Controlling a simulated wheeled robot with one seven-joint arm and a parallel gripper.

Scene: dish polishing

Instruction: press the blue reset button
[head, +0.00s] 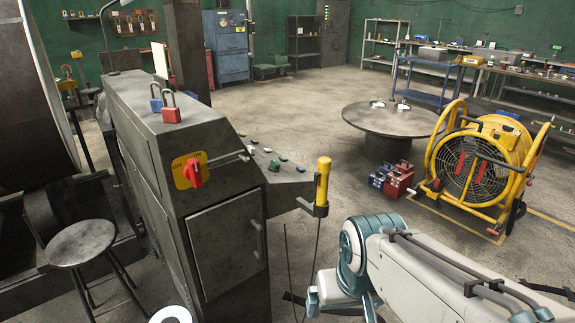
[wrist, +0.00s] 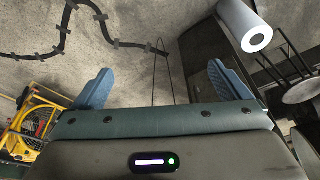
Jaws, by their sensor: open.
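The control console (head: 225,235) stands left of centre in the head view, with several small coloured buttons on its sloping top panel. A bluish button (head: 274,166) appears among green and pale ones, but it is small and its exact colour is hard to tell. My gripper (wrist: 161,70) is open and empty in the wrist view, with its two blue fingers spread apart. It points toward the concrete floor, with the dark cabinet side behind the right finger. In the head view my arm is low at the right front of the console, apart from the buttons. The button is not visible in the wrist view.
A yellow-handled tool (head: 323,180) stands upright in a holder at the panel's right edge. A red rotary switch (head: 194,172) and red padlock (head: 171,108) are on the console. A stool (head: 85,243) stands left; a yellow fan (head: 480,160) and round table (head: 390,121) stand right.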

